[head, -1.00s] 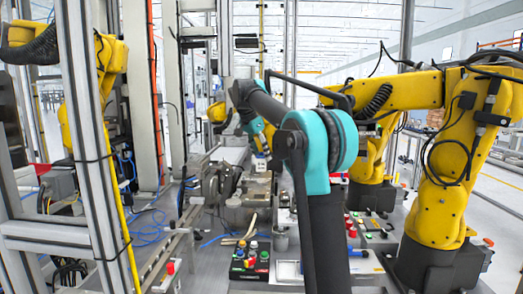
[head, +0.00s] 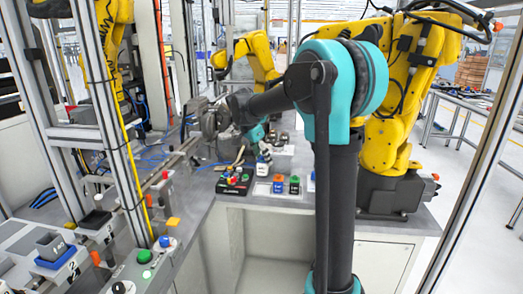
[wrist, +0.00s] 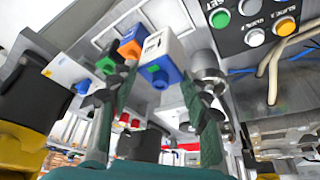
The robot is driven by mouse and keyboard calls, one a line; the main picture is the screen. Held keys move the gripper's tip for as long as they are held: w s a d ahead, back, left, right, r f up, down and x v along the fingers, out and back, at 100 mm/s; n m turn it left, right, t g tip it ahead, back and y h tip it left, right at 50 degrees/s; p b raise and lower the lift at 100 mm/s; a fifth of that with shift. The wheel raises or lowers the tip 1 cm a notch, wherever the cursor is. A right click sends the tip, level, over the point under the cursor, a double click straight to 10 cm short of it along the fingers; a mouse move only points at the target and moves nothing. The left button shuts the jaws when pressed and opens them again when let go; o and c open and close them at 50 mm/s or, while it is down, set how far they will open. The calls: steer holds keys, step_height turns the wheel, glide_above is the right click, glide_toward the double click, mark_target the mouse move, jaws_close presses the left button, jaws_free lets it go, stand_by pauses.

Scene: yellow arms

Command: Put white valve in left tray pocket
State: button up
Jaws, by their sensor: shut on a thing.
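The white valve (wrist: 165,45), a white box with a blue lower end and a green square, sits between my gripper's fingers in the wrist view. My gripper (wrist: 155,80) is shut on it. In the head view the white valve (head: 264,165) shows below the end of my arm, above the bench beside the button panel. A pale square pocket (head: 262,189) lies just below it, left of a green block (head: 278,184) and an orange block (head: 294,185). I cannot tell whether the valve touches the surface. My arm hides part of the bench.
A black button panel (head: 234,181) stands left of the pocket. Another white-and-blue block (wrist: 70,72) stands beyond the green and orange ones in the wrist view. Yellow robot arms (head: 400,100) stand at the right and back. Grey fixtures (head: 55,250) fill the left foreground.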

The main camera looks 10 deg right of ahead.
mark_target(262, 174)
steer(key=shift+f, duration=3.35)
steer(key=shift+f, duration=0.55)
steer(key=o, duration=1.3)
steer(key=v, duration=1.2)
steer(key=shift+s, duration=0.1)
steer(key=s+d+f+n+y, duration=0.1)
steer(key=s+d+f+n, duration=0.1)
steer(key=s+f+n, duration=0.2)
steer(key=s+d+f+n+t+y, duration=0.1)
steer(key=s+d+f+n, duration=0.2)
steer(key=s+f, duration=0.7)
steer(key=s+d+f+n+t+y, duration=0.1)
steer(key=s+f+n, duration=0.4)
steer(key=s, duration=0.9)
steer(key=shift+s+d+f+n+y, duration=0.15)
steer(key=shift+d+f+y, duration=0.1)
steer(key=shift+d+f, duration=0.4)
steer(key=shift+w+d+f+n+y, duration=0.15)
steer(key=shift+d+f+y, duration=0.2)
steer(key=shift+f, duration=0.6)
